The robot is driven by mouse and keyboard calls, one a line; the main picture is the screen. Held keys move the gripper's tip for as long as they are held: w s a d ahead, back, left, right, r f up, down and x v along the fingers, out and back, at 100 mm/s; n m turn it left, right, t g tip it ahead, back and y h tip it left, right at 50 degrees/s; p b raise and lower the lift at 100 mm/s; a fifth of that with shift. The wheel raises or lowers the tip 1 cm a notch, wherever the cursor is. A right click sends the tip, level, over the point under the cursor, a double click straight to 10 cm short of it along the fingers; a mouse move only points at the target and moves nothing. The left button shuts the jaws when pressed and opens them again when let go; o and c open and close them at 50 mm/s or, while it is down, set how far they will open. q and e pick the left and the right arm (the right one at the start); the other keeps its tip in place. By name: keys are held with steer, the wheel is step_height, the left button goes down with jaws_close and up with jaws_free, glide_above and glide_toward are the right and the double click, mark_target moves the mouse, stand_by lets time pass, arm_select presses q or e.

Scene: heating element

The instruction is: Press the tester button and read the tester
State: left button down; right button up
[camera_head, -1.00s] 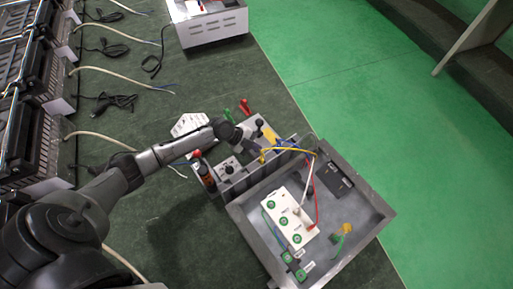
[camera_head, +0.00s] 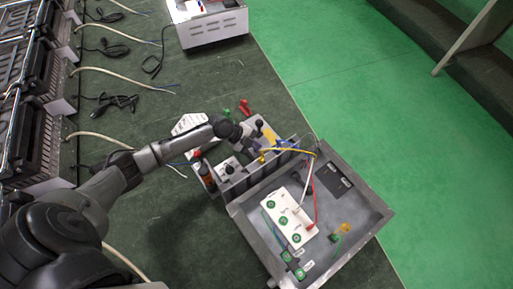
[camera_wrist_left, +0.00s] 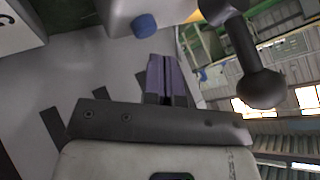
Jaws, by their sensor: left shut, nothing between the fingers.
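My left gripper (camera_head: 247,133) reaches over the grey tester unit beside the open grey box. Its fingers (camera_wrist_left: 166,78) are shut and empty in the left wrist view. Just beyond the fingertips is a round blue button (camera_wrist_left: 145,25) on a pale block, apart from the fingers in the picture; contact cannot be made out. A black knobbed lever (camera_wrist_left: 258,88) stands to the right of the fingers. In the head view the wrist partly covers the unit, and no tester reading is legible. My right gripper is not in view.
The open grey box (camera_head: 240,222) holds a white terminal block (camera_head: 289,215) with green terminals and coloured wires. Red clips (camera_head: 246,108) lie behind the unit. A white appliance (camera_head: 212,28) stands at the back.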

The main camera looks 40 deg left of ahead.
arm_select(q)
steer(key=shift+r+p, duration=1.5)
steer(key=shift+r, duration=1.05)
